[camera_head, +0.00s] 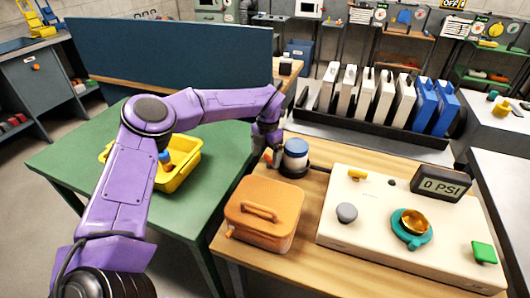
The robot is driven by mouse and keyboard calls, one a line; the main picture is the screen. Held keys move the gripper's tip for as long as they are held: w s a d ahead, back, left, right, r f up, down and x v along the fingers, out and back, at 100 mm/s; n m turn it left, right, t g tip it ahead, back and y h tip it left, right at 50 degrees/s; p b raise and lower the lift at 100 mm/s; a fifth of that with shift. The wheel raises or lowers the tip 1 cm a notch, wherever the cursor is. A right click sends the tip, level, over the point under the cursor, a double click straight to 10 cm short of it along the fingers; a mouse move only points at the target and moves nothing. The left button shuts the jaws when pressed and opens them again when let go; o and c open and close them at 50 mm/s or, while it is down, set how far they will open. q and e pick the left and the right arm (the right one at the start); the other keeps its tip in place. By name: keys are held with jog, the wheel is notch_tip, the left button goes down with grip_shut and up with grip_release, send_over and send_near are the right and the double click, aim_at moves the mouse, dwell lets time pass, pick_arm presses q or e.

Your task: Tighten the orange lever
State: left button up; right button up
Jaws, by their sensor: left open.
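A small orange-red part (268,156), possibly the lever, shows at the left side of a blue-lidded canister (296,158) in a dark round base. My left gripper (272,152) points down beside it, to the left of the canister. Its jaws are open; the fingertips are small and partly hidden, and I cannot tell whether they touch the part. A small yellow-orange handle (357,175) sits on the back left of a cream panel (390,235). My right gripper is not in view.
An orange case (264,215) with a top handle stands in front of the canister. The panel has a grey knob (347,213), a teal-ringed gold dome (411,222), a green button (484,252) and a "0 PSI" display (441,185). A yellow bin (186,172) is left.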

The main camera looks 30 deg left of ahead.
aim_at(270, 158)
pick_arm(q)
jog(key=shift+t, duration=0.3)
jog(key=r, duration=0.1)
jog(key=w+r, duration=0.1)
jog(key=r, duration=0.1)
jog(key=r+p, duration=0.1)
jog(key=shift+w+d+r, duration=0.2)
jog(key=shift+w+r, duration=0.05)
jog(key=shift+w, duration=0.05)
jog(key=r+p, duration=0.1)
jog(key=s+d+r, duration=0.1)
jog(key=r, duration=0.1)
jog(key=shift+s+d+r+p, duration=0.1)
jog(key=shift+s+p, duration=0.1)
jog(key=shift+p, duration=0.15)
jog(key=shift+w+a+r+p, duration=0.2)
jog(key=shift+a+p, duration=0.25)
jog(key=shift+p, duration=0.05)
jog(key=shift+a+r, duration=0.15)
jog(key=shift+r, duration=0.1)
jog(key=r+p, duration=0.2)
jog(key=r, duration=0.1)
jog(key=shift+s+d+p, duration=0.1)
jog(key=shift+d+p, duration=0.1)
jog(key=shift+p, duration=0.1)
